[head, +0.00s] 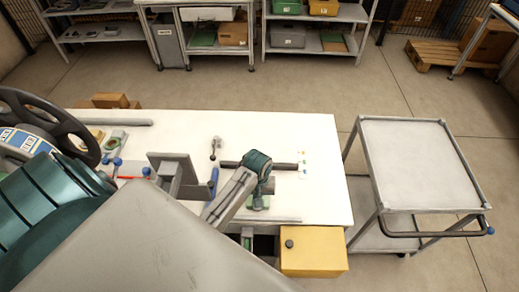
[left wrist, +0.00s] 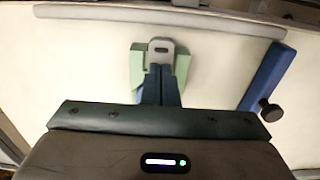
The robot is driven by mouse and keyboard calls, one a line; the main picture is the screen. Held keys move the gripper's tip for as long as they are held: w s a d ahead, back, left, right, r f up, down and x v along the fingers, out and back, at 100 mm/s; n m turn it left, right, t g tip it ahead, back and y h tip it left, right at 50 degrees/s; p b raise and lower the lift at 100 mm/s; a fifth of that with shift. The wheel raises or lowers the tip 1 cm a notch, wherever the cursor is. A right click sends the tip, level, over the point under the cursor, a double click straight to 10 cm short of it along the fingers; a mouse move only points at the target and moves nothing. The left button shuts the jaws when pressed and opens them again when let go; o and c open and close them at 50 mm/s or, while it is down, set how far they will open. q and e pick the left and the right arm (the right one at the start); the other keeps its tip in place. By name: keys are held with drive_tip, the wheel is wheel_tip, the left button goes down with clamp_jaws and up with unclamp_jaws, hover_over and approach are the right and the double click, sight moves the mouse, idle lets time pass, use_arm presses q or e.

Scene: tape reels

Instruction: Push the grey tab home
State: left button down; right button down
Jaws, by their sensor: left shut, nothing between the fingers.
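In the left wrist view the grey tab (left wrist: 161,48), with a slot-shaped hole, lies on a green block (left wrist: 137,66). Its rounded end sticks out past the block's far edge. My left gripper (left wrist: 160,70) is shut and empty; its blue fingertips are over the block, at the near end of the visible tab. I cannot tell whether they touch it. The rest of the tab is hidden behind the fingers. In the head view the green block (head: 258,203) shows partly below my left wrist, and the tab cannot be made out. My right gripper is not in view.
A blue bar (left wrist: 267,76) with a dark knob lies right of the block. A grey rail (left wrist: 160,17) runs beyond it. In the head view a yellow box (head: 315,256) stands at the white table's (head: 320,150) front edge, and a grey cart (head: 420,165) stands to the right.

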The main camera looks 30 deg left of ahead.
use_arm(q)
drive_tip(key=shift+f, duration=0.5)
drive_tip(key=shift+f, duration=0.3)
idle(1.2)
drive_tip(key=shift+f+p, duration=0.1)
drive_tip(key=shift+p, duration=0.25)
idle(0.6)
drive_tip(key=shift+r, duration=3.55)
